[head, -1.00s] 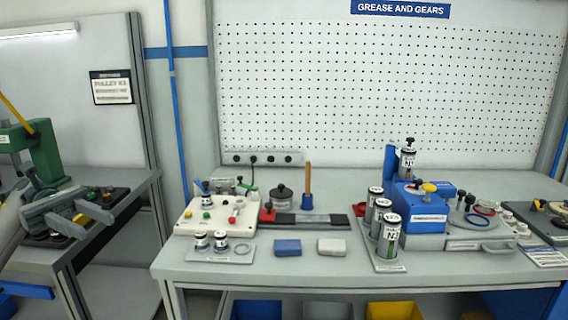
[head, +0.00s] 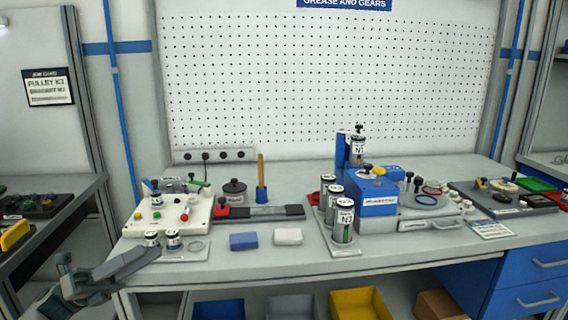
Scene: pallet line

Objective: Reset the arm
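My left gripper (head: 66,274) shows at the lower left of the head view, just off the front left corner of the grey workbench (head: 300,262). Its fingers are small and seen at an angle, so I cannot tell whether it is open or shut. My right gripper is not in view.
Bins, including a yellow one (head: 360,303), sit below. The bench's front strip is clear.

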